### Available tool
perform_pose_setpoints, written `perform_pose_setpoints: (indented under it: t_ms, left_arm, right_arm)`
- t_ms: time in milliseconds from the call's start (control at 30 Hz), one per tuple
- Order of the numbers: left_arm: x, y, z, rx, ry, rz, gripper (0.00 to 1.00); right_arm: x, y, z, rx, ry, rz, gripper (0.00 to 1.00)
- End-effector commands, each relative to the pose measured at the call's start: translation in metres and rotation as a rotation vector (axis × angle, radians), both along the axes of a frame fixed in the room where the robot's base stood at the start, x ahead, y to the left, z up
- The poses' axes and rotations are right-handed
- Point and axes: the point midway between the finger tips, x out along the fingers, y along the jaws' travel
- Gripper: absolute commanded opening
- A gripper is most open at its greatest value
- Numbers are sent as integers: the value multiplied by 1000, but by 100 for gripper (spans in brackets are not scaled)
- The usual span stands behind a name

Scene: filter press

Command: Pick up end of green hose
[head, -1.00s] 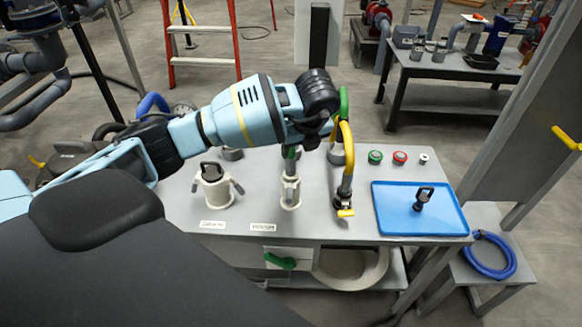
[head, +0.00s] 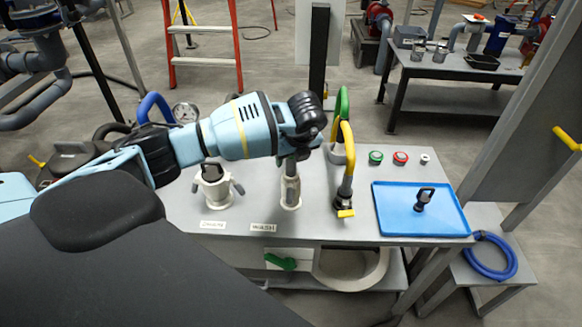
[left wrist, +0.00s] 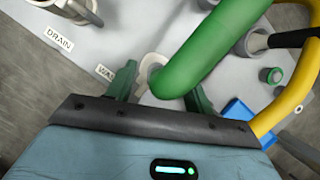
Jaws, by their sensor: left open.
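The green hose (head: 342,104) arches up behind my left arm in the head view; its near end is hidden there behind my wrist. In the left wrist view the green hose (left wrist: 212,48) comes down from the upper right, and its lower end lies between my fingers. My left gripper (left wrist: 162,88) is open, with one green finger on each side of the hose; I cannot tell whether they touch it. In the head view my left gripper (head: 302,150) is above the bench, over the WASH fitting (head: 290,188). My right gripper is not in view.
A yellow hose (head: 347,150) stands close on the right of the green one. The DRAIN fitting (head: 213,185) is to the left. A blue tray (head: 450,222) with a black-handled part (head: 423,199) lies at the right. Green and red buttons (head: 400,157) sit behind it.

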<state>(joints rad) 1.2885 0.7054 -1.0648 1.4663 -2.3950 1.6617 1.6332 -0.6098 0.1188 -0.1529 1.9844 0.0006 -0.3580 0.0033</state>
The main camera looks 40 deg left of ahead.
Motion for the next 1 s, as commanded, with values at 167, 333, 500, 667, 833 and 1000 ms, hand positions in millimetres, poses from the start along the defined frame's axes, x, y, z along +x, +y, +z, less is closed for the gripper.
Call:
perform_pose_setpoints:
  t_ms: [167, 333, 500, 667, 833, 1000]
  left_arm:
    - [1, 3, -9, 0, 2, -1, 52]
    - [1, 2, -8, 1, 1, -1, 52]
    - [1, 2, -8, 1, 1, -1, 30]
    - [1, 2, -8, 1, 1, -1, 9]
    - [2, 2, -8, 0, 0, 0, 0]
    - [2, 2, -4, 0, -1, 0, 0]
  right_arm:
    - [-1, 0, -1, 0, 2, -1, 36]
    - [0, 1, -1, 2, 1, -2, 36]
    - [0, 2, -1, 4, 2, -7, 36]
    - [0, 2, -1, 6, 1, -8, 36]
    - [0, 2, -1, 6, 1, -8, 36]
    - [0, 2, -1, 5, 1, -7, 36]
